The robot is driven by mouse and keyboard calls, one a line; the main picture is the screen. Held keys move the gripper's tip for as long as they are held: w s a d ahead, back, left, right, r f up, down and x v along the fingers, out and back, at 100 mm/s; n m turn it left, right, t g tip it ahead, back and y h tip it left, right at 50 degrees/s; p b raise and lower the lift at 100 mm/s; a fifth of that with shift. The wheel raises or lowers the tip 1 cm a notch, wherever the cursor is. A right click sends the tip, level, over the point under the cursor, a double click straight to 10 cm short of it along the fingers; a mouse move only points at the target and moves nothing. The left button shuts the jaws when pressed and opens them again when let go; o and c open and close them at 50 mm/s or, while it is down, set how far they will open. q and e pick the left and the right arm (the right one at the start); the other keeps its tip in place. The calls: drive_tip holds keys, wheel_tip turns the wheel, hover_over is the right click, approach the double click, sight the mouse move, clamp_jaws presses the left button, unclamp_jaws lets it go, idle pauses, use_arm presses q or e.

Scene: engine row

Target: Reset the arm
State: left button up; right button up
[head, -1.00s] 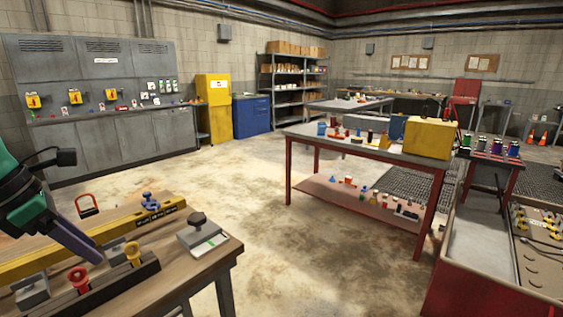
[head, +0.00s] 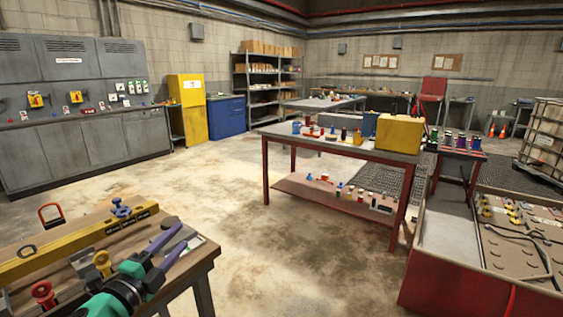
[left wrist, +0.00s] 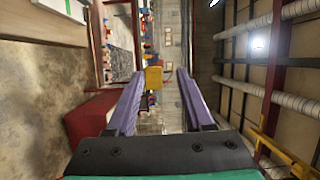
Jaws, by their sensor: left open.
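My left gripper (head: 174,246) is low at the left of the head view, above the near end of the wooden workbench (head: 190,262). Its two purple fingers are spread apart and point away from me. Nothing is between them. In the left wrist view the fingers (left wrist: 158,90) are also apart and empty, with the room seen sideways between them. My right gripper does not show.
On the workbench are a yellow level (head: 75,240), a red-handled part (head: 43,292), a yellow-handled part (head: 102,262) and a blue knob (head: 121,208). A red-legged table (head: 345,146) stands mid-room. A red bin (head: 450,285) is at right. Open floor lies between.

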use_arm(q)
drive_tip(key=s+a+f+n+g+y, duration=0.25)
drive_tip(key=s+f+n+g, duration=0.2)
drive_tip(key=f+n, duration=0.35)
drive_tip(key=s+a+f+n+g+y, duration=0.1)
drive_tip(key=s+f+n+g+y, duration=0.35)
drive_tip(key=f, duration=0.55)
drive_tip(key=s+d+f+n+g+h, duration=0.1)
drive_tip(key=s+d+f+n+g, duration=0.15)
drive_tip(key=s+f, duration=0.4)
drive_tip(key=s+d+f+n+g+h, duration=0.2)
drive_tip(key=s+f+n+g, duration=0.15)
drive_tip(key=s, duration=0.55)
wheel_tip(320, 180, down, 20)
drive_tip(key=s+p, duration=0.1)
drive_tip(key=s, duration=0.1)
drive_tip(key=s+a+f+g, duration=0.1)
drive_tip(key=s+a+f, duration=0.2)
drive_tip(key=s+f, duration=1.1)
drive_tip(key=s, duration=0.2)
drive_tip(key=shift+s+a+f+g+y+p, duration=0.15)
drive_tip(key=shift+s+f+g+y+p, duration=0.15)
drive_tip(key=shift+g+y+p, duration=0.1)
